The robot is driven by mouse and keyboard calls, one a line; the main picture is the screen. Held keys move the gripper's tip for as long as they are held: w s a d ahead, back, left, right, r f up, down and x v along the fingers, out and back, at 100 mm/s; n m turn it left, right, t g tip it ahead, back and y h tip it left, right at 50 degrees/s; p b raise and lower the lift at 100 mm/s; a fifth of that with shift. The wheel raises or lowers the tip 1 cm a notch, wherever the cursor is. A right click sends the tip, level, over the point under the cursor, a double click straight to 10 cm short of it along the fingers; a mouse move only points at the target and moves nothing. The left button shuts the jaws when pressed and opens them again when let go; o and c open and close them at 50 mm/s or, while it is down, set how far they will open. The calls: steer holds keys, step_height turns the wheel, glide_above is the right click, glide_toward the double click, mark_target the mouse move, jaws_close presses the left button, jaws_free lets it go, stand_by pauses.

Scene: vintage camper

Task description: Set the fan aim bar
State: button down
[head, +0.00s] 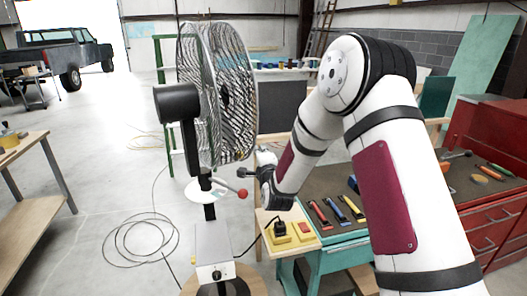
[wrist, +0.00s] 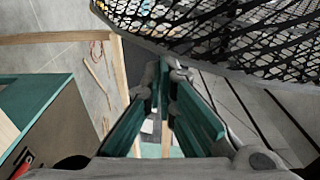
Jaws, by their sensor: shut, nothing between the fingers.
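The large pedestal fan (head: 215,95) stands in the head view with its wire cage facing right and a black motor housing on its left. Below the cage, a white disc (head: 203,190) sits around the post. A thin aim bar with a red knob (head: 242,193) sticks out to the right from it. My gripper (head: 250,172) is just above and right of the red knob, apart from it as far as I can tell. In the wrist view, my gripper (wrist: 165,78) is shut and empty, below the fan cage (wrist: 220,30). The aim bar cannot be made out there.
A teal workbench (head: 345,236) with several tools is below my arm. A wooden board with yellow blocks (head: 290,232) lies beside the fan's post. A red tool cabinet (head: 490,150) stands at right. A cable (head: 125,240) coils on the open floor at left.

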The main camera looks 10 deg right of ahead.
steer(key=shift+s+a+p, duration=0.6)
steer(key=shift+s+a, duration=0.35)
steer(key=shift+a, duration=0.1)
